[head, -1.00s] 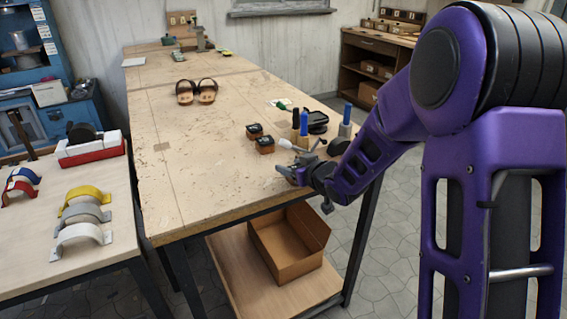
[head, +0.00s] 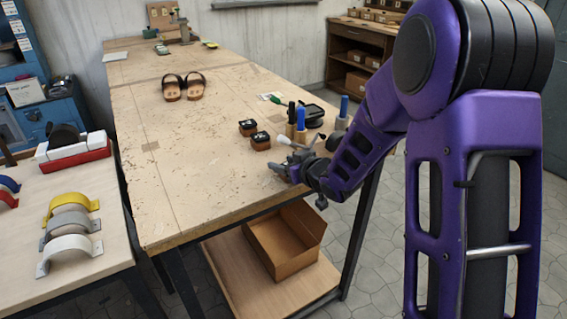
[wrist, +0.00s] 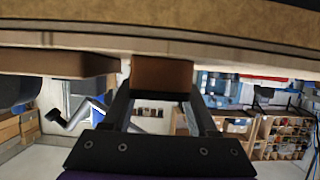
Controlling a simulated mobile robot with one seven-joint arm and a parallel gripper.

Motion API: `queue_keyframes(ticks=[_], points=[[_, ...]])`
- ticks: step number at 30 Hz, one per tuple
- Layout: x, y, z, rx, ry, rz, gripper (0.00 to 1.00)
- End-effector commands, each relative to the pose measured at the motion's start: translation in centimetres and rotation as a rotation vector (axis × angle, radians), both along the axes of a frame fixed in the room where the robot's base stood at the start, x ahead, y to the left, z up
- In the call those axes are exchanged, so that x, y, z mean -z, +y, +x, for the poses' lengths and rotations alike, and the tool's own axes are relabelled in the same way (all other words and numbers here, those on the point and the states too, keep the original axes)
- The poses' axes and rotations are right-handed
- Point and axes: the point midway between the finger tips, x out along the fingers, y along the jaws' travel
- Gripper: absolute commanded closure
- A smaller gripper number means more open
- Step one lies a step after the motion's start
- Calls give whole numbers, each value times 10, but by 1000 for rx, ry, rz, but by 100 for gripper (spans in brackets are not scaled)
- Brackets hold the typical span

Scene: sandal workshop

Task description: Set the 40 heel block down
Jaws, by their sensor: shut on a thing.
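My gripper (head: 283,172) is at the front right edge of the workbench (head: 190,190), low over its top. In the wrist view my gripper (wrist: 160,90) is shut on a brown block (wrist: 161,75), taken to be the 40 heel block, held between the fingertips. The block is close to the pale bench surface; I cannot tell whether it touches. Its number is not visible. In the head view the held block is too small and hidden by the fingers to make out.
Two small dark-topped blocks (head: 248,128) (head: 260,142) stand just behind my gripper. Blue- and black-handled tools (head: 300,120) and a black dish (head: 312,112) are behind it. Sandals (head: 183,87) lie farther back. An open cardboard box (head: 285,245) sits below.

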Motion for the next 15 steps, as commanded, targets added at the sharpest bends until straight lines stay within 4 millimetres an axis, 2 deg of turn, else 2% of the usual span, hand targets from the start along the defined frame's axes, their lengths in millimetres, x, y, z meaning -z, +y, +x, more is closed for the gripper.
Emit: queue_keyframes(ticks=[1, 5, 15], points=[[1, 0, 0, 0, 0, 0, 36], [0, 0, 0, 0, 0, 0, 12], [-2, 0, 0, 0, 0, 0, 11]])
